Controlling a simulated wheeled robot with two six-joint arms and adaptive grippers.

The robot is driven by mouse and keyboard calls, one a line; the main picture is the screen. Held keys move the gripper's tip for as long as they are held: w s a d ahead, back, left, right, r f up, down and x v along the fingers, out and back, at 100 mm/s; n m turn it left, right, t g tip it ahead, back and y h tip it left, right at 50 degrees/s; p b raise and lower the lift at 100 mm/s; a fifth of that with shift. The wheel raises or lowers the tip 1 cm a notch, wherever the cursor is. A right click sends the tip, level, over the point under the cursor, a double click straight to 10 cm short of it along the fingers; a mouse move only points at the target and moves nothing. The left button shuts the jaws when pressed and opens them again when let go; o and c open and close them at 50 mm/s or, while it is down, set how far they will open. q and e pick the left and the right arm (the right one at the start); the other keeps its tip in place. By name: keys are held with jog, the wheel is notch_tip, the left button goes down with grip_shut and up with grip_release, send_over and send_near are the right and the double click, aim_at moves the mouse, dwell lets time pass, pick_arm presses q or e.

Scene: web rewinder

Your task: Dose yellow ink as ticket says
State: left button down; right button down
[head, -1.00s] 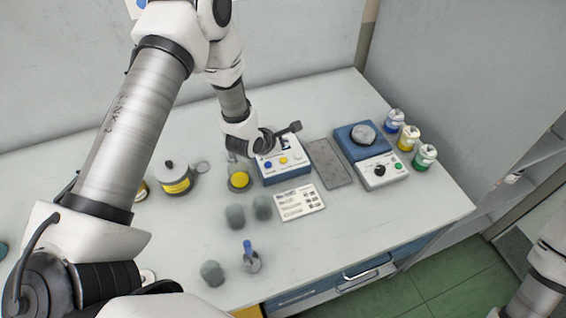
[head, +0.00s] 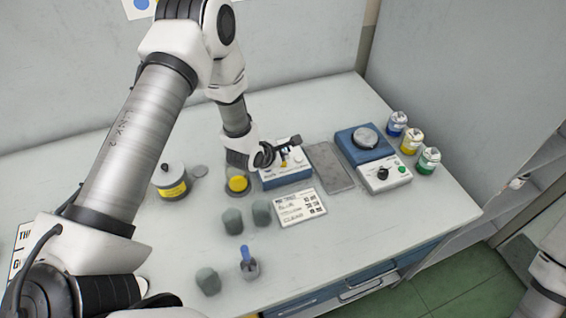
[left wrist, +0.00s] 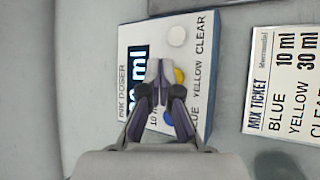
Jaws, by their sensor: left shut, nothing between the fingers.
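The ink doser (head: 288,177) is a blue and white box on the table. In the left wrist view its panel (left wrist: 135,100) has a white button (left wrist: 176,36), a yellow button (left wrist: 179,76) and a blue button (left wrist: 168,117), with a dark display ending in "ml", partly hidden. My left gripper (left wrist: 158,68) is shut and empty over the panel, its tips beside the yellow button; contact cannot be told. In the head view the gripper (head: 284,158) hides part of the panel. The mix ticket (left wrist: 285,90) reads blue 10 ml, yellow 30 ml; its clear line is cut off. A cup with yellow in it (head: 237,184) stands left of the doser.
A grey mat (head: 330,167) and a blue device with a round plate (head: 366,138) stand right of the doser. Blue, yellow and green-labelled jars (head: 411,140) line the right. Grey cups (head: 232,221) and a yellow-banded pot (head: 171,184) stand at left. The front right tabletop is clear.

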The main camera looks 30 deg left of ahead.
pick_arm(q)
jog(key=shift+f, duration=0.1)
dwell(0.7)
jog(key=shift+f+b, duration=0.35)
jog(key=shift+b, duration=0.2)
jog(key=shift+f+b, duration=0.4)
jog(key=shift+b, duration=0.05)
dwell(0.4)
jog(key=shift+r, duration=0.15)
jog(key=shift+r+p, duration=0.45)
jog(key=shift+r, duration=0.25)
jog(key=shift+r+p, duration=1.5)
jog(key=shift+r, duration=1.05)
jog(key=shift+f, duration=0.1)
